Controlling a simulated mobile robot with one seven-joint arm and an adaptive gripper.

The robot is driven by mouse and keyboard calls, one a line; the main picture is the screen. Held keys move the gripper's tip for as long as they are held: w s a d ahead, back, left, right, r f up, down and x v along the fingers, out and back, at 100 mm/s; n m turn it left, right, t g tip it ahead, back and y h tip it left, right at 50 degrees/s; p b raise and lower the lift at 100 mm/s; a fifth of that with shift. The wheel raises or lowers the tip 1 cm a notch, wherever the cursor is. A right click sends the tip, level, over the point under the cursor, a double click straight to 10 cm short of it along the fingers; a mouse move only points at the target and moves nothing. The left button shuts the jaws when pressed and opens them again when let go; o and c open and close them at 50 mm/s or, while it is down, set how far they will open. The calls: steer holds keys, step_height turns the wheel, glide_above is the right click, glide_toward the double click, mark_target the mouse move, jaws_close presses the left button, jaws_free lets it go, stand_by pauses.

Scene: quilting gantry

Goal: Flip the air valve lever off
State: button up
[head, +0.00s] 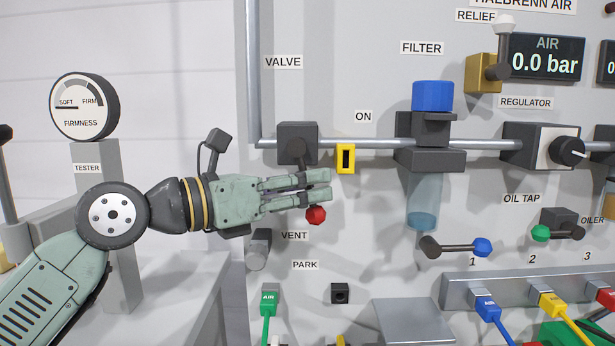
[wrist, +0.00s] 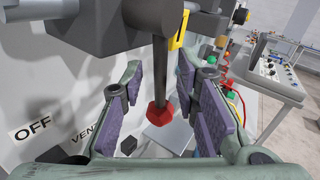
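The air valve (head: 297,143) is a dark grey block on the pipe under the VALVE label. Its lever is a dark rod ending in a red knob (head: 316,215); in the head view the knob shows just below my fingers. My gripper (head: 328,184) is level in front of the panel, just below the valve block. In the wrist view the lever rod (wrist: 161,70) hangs down between my open fingers, with gaps to the purple pads on both sides. The OFF label (wrist: 33,129) shows at left in the wrist view; my gripper hides it in the head view.
A yellow slotted tab (head: 345,158) sits on the pipe right of the valve, below the ON label (head: 363,117). The filter (head: 423,200) hangs farther right. The VENT fitting (head: 259,248) is below my wrist. The display (head: 542,58) reads 0.0 bar.

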steer(key=shift+w+d, duration=0.15)
steer(key=shift+d, duration=0.15)
steer(key=shift+c, duration=0.5)
jaws_close()
